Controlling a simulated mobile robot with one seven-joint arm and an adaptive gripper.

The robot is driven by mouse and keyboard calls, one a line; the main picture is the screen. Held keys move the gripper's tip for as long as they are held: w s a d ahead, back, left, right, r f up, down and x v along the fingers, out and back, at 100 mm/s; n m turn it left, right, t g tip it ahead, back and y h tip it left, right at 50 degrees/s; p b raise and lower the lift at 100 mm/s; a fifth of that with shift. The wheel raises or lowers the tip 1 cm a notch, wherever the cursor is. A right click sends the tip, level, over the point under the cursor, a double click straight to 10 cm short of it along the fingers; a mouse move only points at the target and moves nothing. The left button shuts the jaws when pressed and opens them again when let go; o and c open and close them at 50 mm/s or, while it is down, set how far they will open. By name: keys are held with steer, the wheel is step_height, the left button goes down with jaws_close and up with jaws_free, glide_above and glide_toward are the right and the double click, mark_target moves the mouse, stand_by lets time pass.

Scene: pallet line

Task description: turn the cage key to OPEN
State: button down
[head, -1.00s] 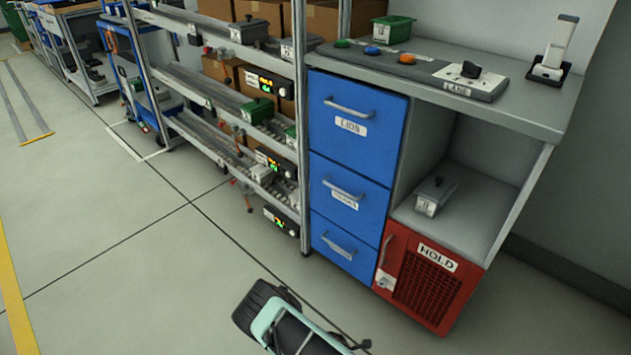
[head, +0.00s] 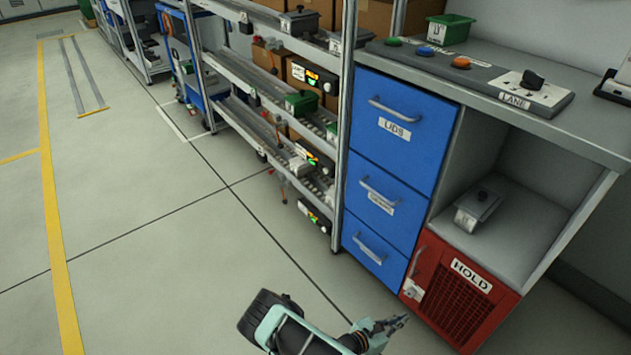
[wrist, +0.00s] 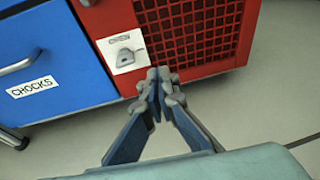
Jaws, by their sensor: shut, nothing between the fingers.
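The cage is a red cabinet with a mesh door (head: 455,306) and a HOLD label, at the bottom right of the blue drawers in the head view. In the wrist view its red front and mesh (wrist: 195,35) fill the upper right. A white plate with a grey key (wrist: 125,56) is on the red frame left of the mesh; the plate's small label is unreadable. The key plate also shows in the head view (head: 412,289). My gripper (head: 402,320) is low in front of the cage. In the wrist view its fingertips (wrist: 158,76) are together and empty, below and right of the key, apparently apart from it.
Blue drawers (head: 390,128) stand left of the cage; the CHOCKS drawer (wrist: 45,65) is near the key. A grey lidded box (head: 477,212) sits in the open bay above the cage. The worktop carries a LANE switch panel (head: 520,92). Floor at left is clear.

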steer(key=shift+w+d+r+n+t+b, duration=0.1)
steer(key=shift+w+d+r+n+t, duration=0.2)
steer(key=shift+w+d, duration=0.65)
steer(key=shift+w+d+r+m+t+b, duration=0.15)
steer(key=shift+w+d+t, duration=0.2)
steer(key=shift+w, duration=1.1)
steer(key=shift+w+d+r+n+t+b, duration=0.1)
steer(key=shift+w+d+r+n+t, duration=0.35)
steer(key=shift+w, duration=0.75)
steer(key=shift+w+f, duration=0.2)
steer(key=shift+f, duration=0.6)
steer(key=shift+w+a+r, duration=0.1)
steer(key=shift+w+a, duration=0.1)
steer(key=shift+w, duration=0.1)
steer(key=shift+w+a, duration=0.15)
steer(key=shift+w+a, duration=0.15)
steer(key=shift+w, duration=0.05)
